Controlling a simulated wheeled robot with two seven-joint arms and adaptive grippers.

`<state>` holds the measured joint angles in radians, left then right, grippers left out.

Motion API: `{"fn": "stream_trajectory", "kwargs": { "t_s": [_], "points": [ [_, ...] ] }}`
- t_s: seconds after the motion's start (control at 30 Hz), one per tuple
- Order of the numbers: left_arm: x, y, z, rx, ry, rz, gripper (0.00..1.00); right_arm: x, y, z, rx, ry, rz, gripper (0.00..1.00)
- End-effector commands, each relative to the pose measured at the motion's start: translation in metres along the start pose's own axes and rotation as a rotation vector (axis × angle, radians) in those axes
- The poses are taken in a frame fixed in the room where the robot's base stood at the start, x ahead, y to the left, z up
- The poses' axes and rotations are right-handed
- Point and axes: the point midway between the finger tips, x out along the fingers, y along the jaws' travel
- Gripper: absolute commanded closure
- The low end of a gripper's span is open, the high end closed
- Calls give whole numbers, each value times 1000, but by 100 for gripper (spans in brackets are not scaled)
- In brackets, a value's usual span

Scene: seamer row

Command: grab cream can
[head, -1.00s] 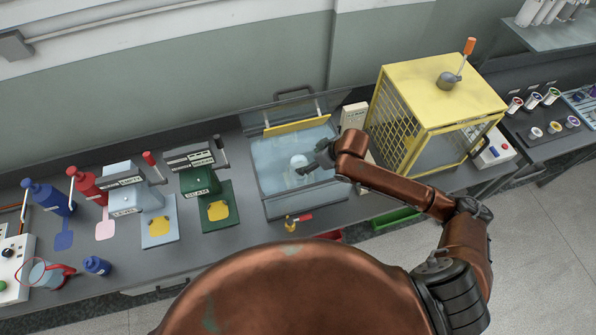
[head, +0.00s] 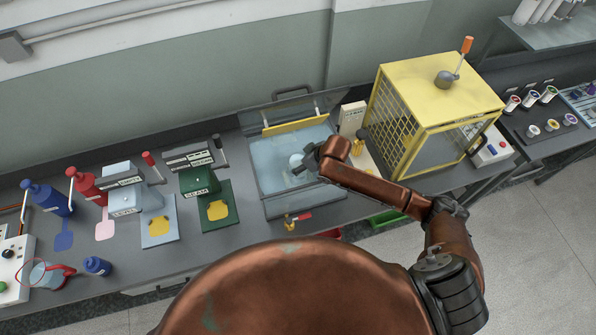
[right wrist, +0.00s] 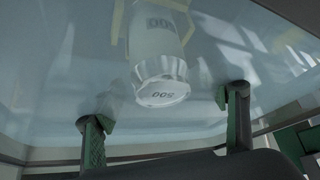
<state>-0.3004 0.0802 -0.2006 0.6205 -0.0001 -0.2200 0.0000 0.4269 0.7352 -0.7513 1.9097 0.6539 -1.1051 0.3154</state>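A pale, whitish can (head: 296,160) marked 500 is in the pale blue basin (head: 262,193), partly hidden behind my right gripper (head: 303,163) in the head view. My left gripper is not in view.
A yellow mesh cage (head: 440,85) stands right of the basin, beside my right forearm. A yellow-edged lid is raised at the basin's back. Green (head: 187,218) and light blue (head: 146,228) stations stand to the left. A red-handled tap (head: 301,217) sits at the basin's front.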

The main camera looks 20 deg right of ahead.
Motion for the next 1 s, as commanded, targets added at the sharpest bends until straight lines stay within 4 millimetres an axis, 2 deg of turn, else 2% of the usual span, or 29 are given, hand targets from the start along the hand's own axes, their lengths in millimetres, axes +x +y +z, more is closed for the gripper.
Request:
{"fn": "stream_trajectory", "kwargs": {
  "t_s": [0.07,0.9,1.0],
  "points": [
    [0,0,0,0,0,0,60,0,0,0,0,0,0,40],
    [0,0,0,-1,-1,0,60,0,0,0,0,0,0,98],
    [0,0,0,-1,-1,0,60,0,0,0,0,0,0,100]
  ]
}}
